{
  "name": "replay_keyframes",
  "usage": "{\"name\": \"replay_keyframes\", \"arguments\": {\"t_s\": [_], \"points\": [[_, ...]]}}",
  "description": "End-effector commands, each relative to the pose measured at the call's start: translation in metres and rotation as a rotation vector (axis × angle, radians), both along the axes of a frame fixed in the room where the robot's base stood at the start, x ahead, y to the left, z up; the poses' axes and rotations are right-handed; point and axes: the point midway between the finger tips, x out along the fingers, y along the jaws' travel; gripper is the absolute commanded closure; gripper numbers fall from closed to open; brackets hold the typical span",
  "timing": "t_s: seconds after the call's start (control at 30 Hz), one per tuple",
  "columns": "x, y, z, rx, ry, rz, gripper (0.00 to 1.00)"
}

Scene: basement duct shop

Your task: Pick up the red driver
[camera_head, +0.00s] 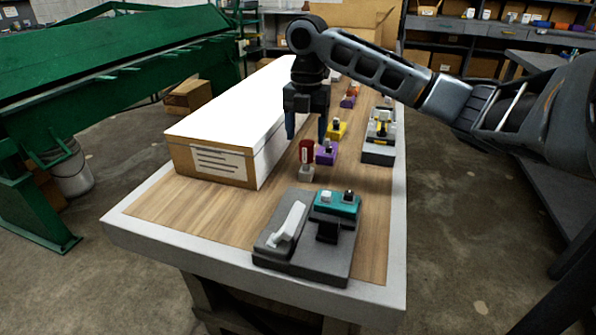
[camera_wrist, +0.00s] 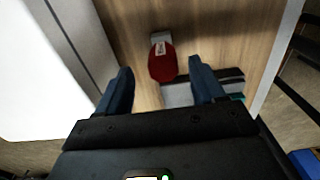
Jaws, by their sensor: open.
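The red driver (camera_head: 306,152) stands on the wooden bench top, a red body with a white label and a grey part below it. In the wrist view the red driver (camera_wrist: 162,65) shows between and a little beyond my fingertips. My gripper (camera_head: 307,130) points down above the bench, just above and behind the driver in the head view. My gripper (camera_wrist: 161,76) is open, its two dark blue fingers apart with nothing between them that I can see touching. How far the fingertips are above the driver is hard to tell.
A long white-topped cardboard box (camera_head: 212,160) lies left of the driver. A purple tool (camera_head: 326,153) stands close on its right, with a yellow one (camera_head: 337,130) behind. A grey dock with a teal tool (camera_head: 337,203) is in front. A black-and-yellow device (camera_head: 380,135) sits at right.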

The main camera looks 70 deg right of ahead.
Motion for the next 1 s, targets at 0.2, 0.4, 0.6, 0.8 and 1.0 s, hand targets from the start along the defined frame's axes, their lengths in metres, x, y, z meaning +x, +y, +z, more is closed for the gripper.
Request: {"name": "replay_keyframes", "arguments": {"t_s": [0.2,0.4,0.6,0.8,1.0], "points": [[0.000,0.001,-0.021,0.002,0.000,0.000,0.32],[-0.004,0.003,-0.046,0.002,0.001,-0.002,0.32],[-0.004,0.004,-0.070,0.001,0.001,-0.001,0.32],[-0.003,0.004,-0.074,0.000,-0.001,-0.001,0.32],[-0.003,0.004,-0.074,0.000,-0.001,0.000,0.42]]}}
